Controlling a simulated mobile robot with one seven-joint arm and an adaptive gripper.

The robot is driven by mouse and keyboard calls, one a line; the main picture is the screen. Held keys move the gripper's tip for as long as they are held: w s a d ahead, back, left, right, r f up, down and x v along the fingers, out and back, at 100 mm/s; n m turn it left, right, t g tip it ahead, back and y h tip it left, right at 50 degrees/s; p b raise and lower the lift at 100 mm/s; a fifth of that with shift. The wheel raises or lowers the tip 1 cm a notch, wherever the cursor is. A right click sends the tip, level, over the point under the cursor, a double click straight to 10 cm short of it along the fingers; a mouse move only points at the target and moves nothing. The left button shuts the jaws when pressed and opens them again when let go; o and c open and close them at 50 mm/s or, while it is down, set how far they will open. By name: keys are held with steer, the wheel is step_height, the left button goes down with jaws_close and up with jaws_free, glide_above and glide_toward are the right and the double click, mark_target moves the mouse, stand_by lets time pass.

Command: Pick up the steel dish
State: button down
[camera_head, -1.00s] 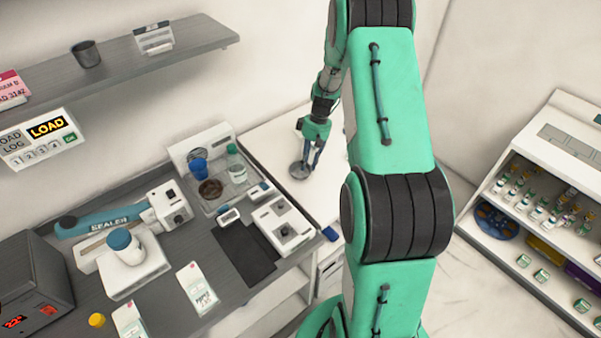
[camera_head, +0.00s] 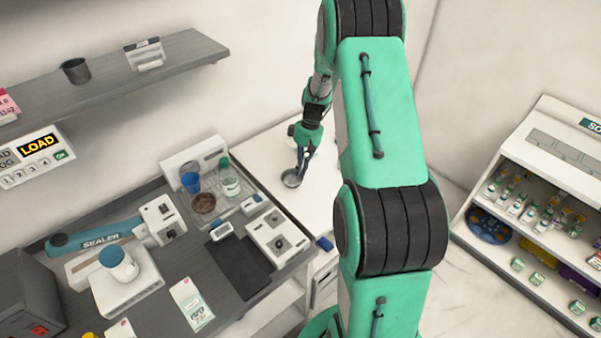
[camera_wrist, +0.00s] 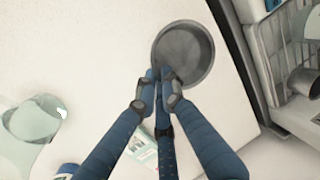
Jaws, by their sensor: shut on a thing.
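The steel dish (camera_head: 292,179) is a small, round, grey, shallow dish at the white table top (camera_head: 268,158) near the back wall. In the wrist view the dish (camera_wrist: 187,50) shows its hollow upper side. My gripper (camera_head: 300,171) reaches down to it from above. The pinched part of the rim is hidden by the fingertips. I cannot tell whether the dish touches the table or hangs just above it.
Left of the dish, a tray holds a blue cup (camera_head: 190,182), a brown-filled bowl (camera_head: 203,203) and a green-capped bottle (camera_head: 229,180). A white device (camera_head: 278,238) stands in front. In the wrist view a wire rack (camera_wrist: 258,42) is close on the right.

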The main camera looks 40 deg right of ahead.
steer(key=s+a+r, duration=0.1)
steer(key=s+a, duration=0.1)
steer(key=s, duration=0.2)
steer(key=s+a, duration=0.3)
steer(key=s, duration=0.2)
steer(key=s+a+r+p, duration=0.1)
steer(key=s+a, duration=0.1)
steer(key=s, duration=0.3)
steer(key=shift+a+r, duration=0.35)
steer(key=shift+a, duration=0.05)
